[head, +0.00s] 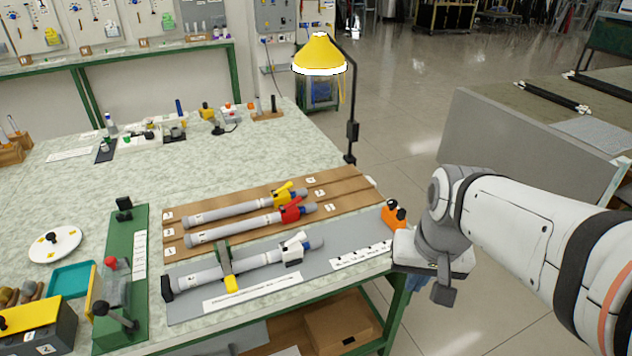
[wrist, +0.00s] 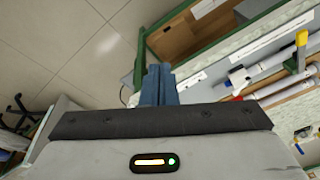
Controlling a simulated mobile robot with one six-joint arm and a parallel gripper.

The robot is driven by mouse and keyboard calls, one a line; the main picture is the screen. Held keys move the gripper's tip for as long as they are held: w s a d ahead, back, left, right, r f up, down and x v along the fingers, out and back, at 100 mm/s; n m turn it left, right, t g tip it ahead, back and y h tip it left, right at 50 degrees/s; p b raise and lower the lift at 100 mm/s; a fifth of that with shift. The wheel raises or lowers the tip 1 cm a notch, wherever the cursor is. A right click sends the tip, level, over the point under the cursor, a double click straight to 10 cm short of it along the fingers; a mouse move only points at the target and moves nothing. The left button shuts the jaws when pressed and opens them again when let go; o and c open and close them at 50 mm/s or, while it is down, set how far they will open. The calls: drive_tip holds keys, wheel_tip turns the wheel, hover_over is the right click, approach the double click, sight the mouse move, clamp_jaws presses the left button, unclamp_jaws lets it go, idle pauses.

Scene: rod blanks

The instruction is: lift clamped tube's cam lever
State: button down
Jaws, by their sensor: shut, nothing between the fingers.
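The clamped tube (head: 262,259) is grey and lies on a grey mat (head: 320,262) near the table's front edge. A green strap clamp (head: 224,262) with a yellow end crosses it, and a black stop is at its left end. Its cam lever (head: 297,241) is white, on a white collar towards the right end; its exact angle is hard to tell. My gripper (head: 412,283) is off the table's right edge, right of the tube and apart from it. Its blue fingers (wrist: 158,85) are together and empty in the wrist view, where the tube (wrist: 272,88) is at right.
Tubes with yellow (head: 284,195) and red (head: 292,210) levers lie on a brown board behind. An orange item (head: 393,213) sits at the table corner near my wrist. A yellow lamp (head: 320,55) stands at the far edge. Open floor is right of the table.

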drive_tip(key=w+a+f+m+g+y, duration=0.2)
drive_tip(key=w+a+m, duration=0.1)
drive_tip(key=w, duration=0.6)
drive_tip(key=w+a+f+m+g+y, duration=0.1)
drive_tip(key=w+a+f+m+y, duration=0.15)
drive_tip(key=w, duration=0.55)
drive_tip(key=w+a+f+m+g+y, duration=0.1)
drive_tip(key=w+a+m+g, duration=0.2)
drive_tip(key=w, duration=0.6)
drive_tip(key=m+y+p, duration=0.1)
drive_tip(key=m+y, duration=0.2)
approach(312, 240)
wheel_tip(312, 240, up, 3)
drive_tip(key=shift+w+a+f, duration=0.1)
drive_tip(key=shift+w+f, duration=0.15)
drive_tip(key=x, duration=0.5)
drive_tip(key=p+x, duration=0.1)
drive_tip(key=x, duration=0.4)
drive_tip(key=shift+s+r, duration=0.1)
drive_tip(key=shift+s, duration=0.1)
drive_tip(key=shift+d+r+p, duration=0.2)
drive_tip(key=shift+r+p, duration=0.05)
drive_tip(key=shift+p, duration=0.15)
